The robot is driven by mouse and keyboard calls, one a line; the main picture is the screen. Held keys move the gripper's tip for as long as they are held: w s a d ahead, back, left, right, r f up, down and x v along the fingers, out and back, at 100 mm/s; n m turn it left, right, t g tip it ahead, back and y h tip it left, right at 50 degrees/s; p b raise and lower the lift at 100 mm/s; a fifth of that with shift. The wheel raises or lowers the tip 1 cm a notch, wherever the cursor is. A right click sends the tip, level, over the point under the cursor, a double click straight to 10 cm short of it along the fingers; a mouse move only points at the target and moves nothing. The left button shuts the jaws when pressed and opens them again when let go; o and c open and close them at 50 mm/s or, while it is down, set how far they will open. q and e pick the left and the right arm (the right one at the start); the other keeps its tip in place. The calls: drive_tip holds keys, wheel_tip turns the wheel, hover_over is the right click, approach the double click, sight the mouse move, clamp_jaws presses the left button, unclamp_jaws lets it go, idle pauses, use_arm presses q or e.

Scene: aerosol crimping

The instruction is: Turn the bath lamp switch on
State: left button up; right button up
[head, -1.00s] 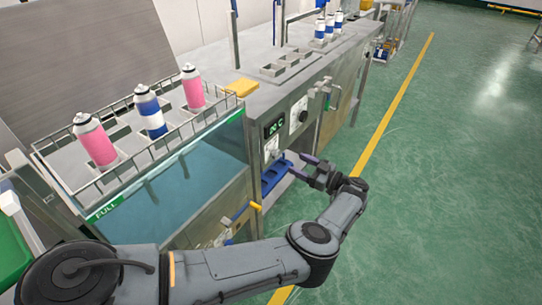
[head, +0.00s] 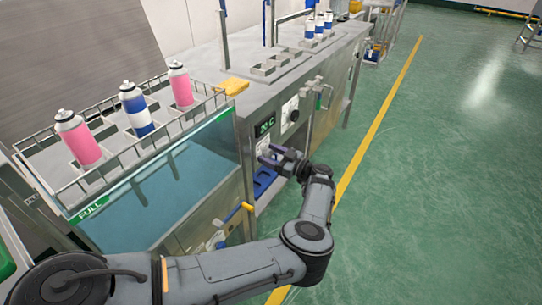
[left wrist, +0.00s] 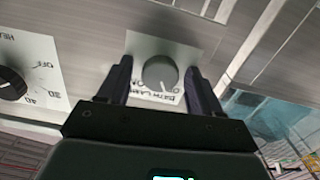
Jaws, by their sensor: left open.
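The bath lamp switch (left wrist: 160,73) is a round grey knob on a white label plate (left wrist: 143,46), seen upside down in the left wrist view. My left gripper (left wrist: 160,85) is open, with one dark finger on each side of the knob in that view. I cannot tell whether the fingers touch it. In the head view my left gripper (head: 272,155) is at the front panel of the bath, below the green display (head: 264,126). The switch is hidden there behind the gripper. My right gripper is not in view.
A heater dial (left wrist: 12,84) with a numbered plate is beside the switch. The water bath (head: 165,185) holds a rack with pink and blue-white cans. A yellow-handled valve (head: 247,207) and a blue tray (head: 264,180) are below. The green floor to the right is clear.

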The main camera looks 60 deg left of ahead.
use_arm(q)
drive_tip(key=c, duration=1.1)
drive_tip(key=shift+o, duration=0.2)
